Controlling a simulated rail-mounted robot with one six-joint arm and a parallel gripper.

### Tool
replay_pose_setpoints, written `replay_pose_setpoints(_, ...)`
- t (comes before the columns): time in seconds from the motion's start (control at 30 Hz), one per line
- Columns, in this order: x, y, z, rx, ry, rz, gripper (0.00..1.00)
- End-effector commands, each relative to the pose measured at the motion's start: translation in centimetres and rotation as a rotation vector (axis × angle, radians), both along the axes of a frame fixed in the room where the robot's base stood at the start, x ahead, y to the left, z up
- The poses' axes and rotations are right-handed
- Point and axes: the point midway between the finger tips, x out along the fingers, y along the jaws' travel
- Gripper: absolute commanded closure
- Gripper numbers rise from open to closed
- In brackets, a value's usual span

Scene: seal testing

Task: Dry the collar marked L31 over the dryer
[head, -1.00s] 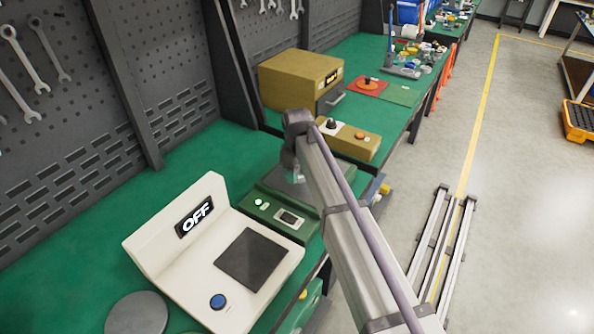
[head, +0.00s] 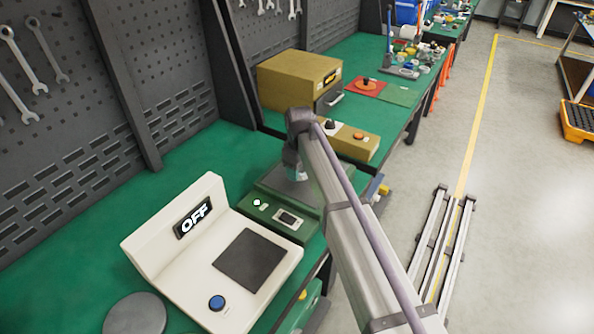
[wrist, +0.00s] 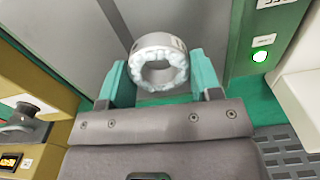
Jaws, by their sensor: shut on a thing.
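My gripper (wrist: 157,72) has teal fingers on either side of a grey collar (wrist: 153,42) and is shut on it. The collar is a short ring with its opening facing the wrist camera and pale whitish patches around its inner rim. A small dark mark shows on its outer side, too small to read. Beyond it in the wrist view is a grey plate (wrist: 70,32). In the head view my gripper (head: 297,173) is over the green unit (head: 272,217), mostly hidden by my arm; the collar cannot be made out there. Which unit is the dryer is not clear.
A white console (head: 150,240) reading OFF, with a dark pad (head: 250,260) and blue button (head: 217,302), stands in front of the green unit. A tan box (head: 290,80) and a tan block with knobs (head: 360,143) stand behind. A pegboard wall borders the left.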

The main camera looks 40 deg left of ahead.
Motion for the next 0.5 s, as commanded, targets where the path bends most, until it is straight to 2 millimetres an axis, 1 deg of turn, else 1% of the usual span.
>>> replay_pose_setpoints(0.5, 2.7, 0.3, 0.0, 0.000, 0.000, -0.001, 0.74)
